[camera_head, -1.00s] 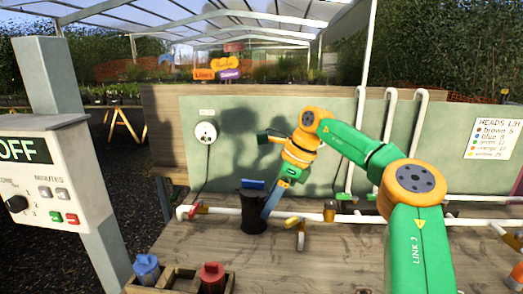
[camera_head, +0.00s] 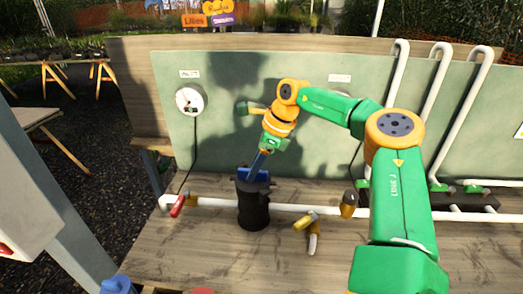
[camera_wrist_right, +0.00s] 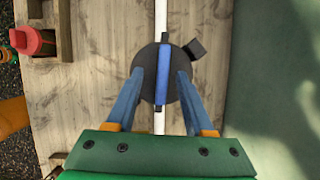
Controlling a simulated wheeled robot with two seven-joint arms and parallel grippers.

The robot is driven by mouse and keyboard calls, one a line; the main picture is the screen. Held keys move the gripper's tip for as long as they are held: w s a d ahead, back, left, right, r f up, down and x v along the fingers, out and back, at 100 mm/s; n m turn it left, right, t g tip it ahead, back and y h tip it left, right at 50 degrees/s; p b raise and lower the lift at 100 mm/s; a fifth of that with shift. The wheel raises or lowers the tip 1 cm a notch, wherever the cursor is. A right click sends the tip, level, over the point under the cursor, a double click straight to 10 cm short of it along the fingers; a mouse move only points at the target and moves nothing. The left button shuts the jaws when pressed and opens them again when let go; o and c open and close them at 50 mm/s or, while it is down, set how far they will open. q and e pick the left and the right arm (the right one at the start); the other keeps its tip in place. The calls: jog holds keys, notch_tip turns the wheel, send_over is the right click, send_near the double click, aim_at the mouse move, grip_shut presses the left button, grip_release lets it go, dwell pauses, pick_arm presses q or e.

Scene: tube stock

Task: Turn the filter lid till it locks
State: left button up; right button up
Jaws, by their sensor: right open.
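The filter (camera_head: 253,206) is a black cylinder standing upright on the wooden bench, on the white pipe line. Its round dark lid (camera_wrist_right: 150,80) carries a raised blue bar handle (camera_wrist_right: 163,72), which runs along the pipe's direction in the right wrist view. My right gripper (camera_wrist_right: 163,82) is open above the lid. Its two blue fingers stand on either side of the blue bar, with gaps between. In the head view the right gripper (camera_head: 258,163) comes down at a slant to the lid and partly hides the handle. My left gripper is not in view.
The white pipe (camera_head: 300,208) runs along the bench, with a red-handled valve (camera_head: 178,206) left of the filter and a yellow-handled valve (camera_head: 307,221) right of it. A round gauge (camera_head: 189,99) hangs on the green back panel (camera_head: 225,70). A red object (camera_wrist_right: 32,40) sits in a wooden rack.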

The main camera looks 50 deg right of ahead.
jog(key=shift+w+d+f, duration=0.15)
jog(key=shift+w+f, duration=0.2)
jog(key=shift+f, duration=0.1)
jog(key=shift+s+r, duration=0.15)
jog(key=c, duration=0.5)
grip_shut()
jog(key=shift+f+m+b, duration=0.2)
jog(key=shift+m+b, duration=0.2)
jog(key=shift+b, duration=0.2)
jog(key=m+h+b, duration=0.1)
jog(key=m+b, duration=0.2)
jog(key=shift+a+t, duration=0.2)
jog(key=shift+t, duration=0.2)
jog(key=shift+m, duration=0.4)
jog(key=shift+s+r+h, duration=0.1)
jog(key=shift+r+h, duration=0.05)
jog(key=shift+h, duration=0.15)
